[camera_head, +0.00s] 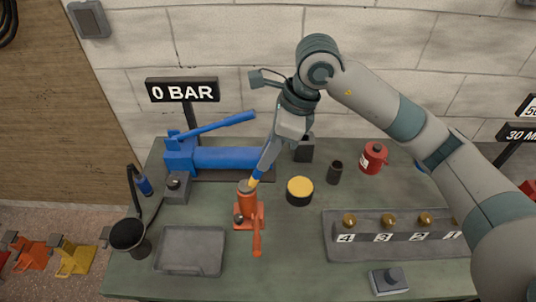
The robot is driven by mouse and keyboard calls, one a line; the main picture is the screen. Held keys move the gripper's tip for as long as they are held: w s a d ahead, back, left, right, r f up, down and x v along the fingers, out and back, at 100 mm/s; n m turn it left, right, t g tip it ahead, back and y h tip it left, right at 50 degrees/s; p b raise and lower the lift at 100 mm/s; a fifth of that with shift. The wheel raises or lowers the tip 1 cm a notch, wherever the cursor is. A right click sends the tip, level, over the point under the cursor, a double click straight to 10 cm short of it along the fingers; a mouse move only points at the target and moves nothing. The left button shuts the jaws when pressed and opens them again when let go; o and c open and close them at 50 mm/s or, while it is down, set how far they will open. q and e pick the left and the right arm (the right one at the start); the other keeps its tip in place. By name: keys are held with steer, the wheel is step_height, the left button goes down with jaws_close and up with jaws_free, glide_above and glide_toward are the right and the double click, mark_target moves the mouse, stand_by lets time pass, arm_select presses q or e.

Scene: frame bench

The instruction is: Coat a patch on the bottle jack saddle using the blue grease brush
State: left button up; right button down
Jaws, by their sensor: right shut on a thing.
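The orange-red bottle jack (247,208) stands upright on the bench left of centre, with its handle pointing toward the front. Its saddle (245,187) is the top of the jack. My right gripper (274,146) reaches down from above and is shut on the blue grease brush (265,162). The brush is tilted, with its yellow band and tip low at the right edge of the saddle. The tip seems to be at or just above the saddle; I cannot tell whether it touches. Any grease on the saddle is too small to tell. My left gripper is out of view.
A yellow-topped dark tin (299,190) stands right of the jack. A blue hand pump (215,157) lies behind it. A grey tray (191,250) is at front left, and a numbered valve block (390,238) at front right. A red can (373,157) stands behind that block.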

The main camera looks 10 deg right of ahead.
steer(key=shift+r, duration=0.1)
steer(key=shift+d, duration=0.2)
steer(key=shift+s+d, duration=0.1)
steer(key=shift+d, duration=0.45)
steer(key=shift+s+d+b, duration=0.25)
steer(key=shift+d+b, duration=0.25)
steer(key=shift+d, duration=0.3)
